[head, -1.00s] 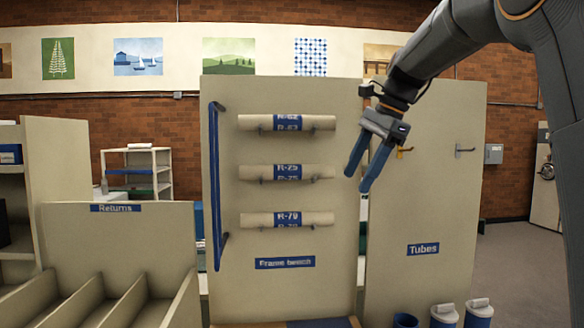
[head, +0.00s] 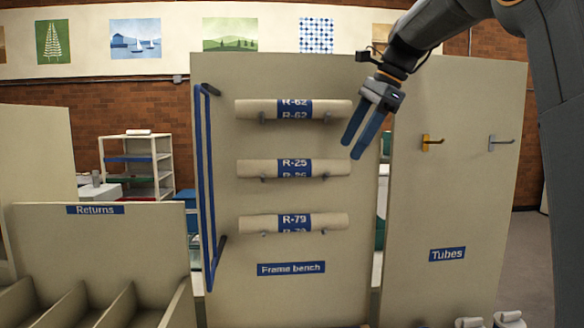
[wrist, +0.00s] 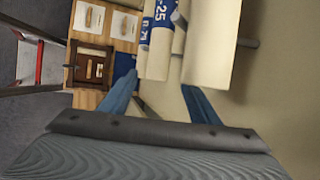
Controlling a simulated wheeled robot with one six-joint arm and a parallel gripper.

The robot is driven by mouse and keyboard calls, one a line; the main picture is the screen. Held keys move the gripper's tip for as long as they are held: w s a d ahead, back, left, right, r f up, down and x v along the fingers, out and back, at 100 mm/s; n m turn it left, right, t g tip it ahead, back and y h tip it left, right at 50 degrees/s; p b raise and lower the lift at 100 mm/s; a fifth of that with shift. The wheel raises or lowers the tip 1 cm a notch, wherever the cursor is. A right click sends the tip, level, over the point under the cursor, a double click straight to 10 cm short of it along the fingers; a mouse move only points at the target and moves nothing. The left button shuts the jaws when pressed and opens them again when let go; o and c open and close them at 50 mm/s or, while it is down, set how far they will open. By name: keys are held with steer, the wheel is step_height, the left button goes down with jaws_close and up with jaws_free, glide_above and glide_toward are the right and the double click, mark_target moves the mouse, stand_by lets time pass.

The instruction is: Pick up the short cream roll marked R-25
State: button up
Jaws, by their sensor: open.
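The short cream roll marked R-25 (head: 256,168) lies level on the middle pair of pegs of the Frame bench panel, with a blue label at its centre. My gripper (head: 352,150) is open and empty, fingers pointing down, by the right end of the rolls in the head view. In the wrist view my gripper (wrist: 162,95) shows two blue fingers apart. There the R-25 label (wrist: 161,22) shows beyond the fingers, and a nearer roll partly covers that roll. No roll is seen between the fingers.
Roll R-62 (head: 256,110) hangs above and roll R-79 (head: 258,223) below, on the same panel (head: 300,70). A blue frame (head: 204,180) hangs at the left. The Tubes panel (head: 460,190) with hooks stands right. Returns bins (head: 95,235) stand left.

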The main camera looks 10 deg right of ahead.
mark_target(345, 161)
steer(key=shift+s+p+x, duration=0.1)
steer(key=shift+p+x, duration=0.4)
steer(key=shift+x, duration=0.9)
steer(key=shift+s+p+x, duration=0.15)
steer(key=shift+p+x, duration=0.3)
steer(key=shift+x, duration=0.95)
steer(key=shift+d+f, duration=0.15)
steer(key=shift+c, duration=0.4)
steer(key=c, duration=1.1)
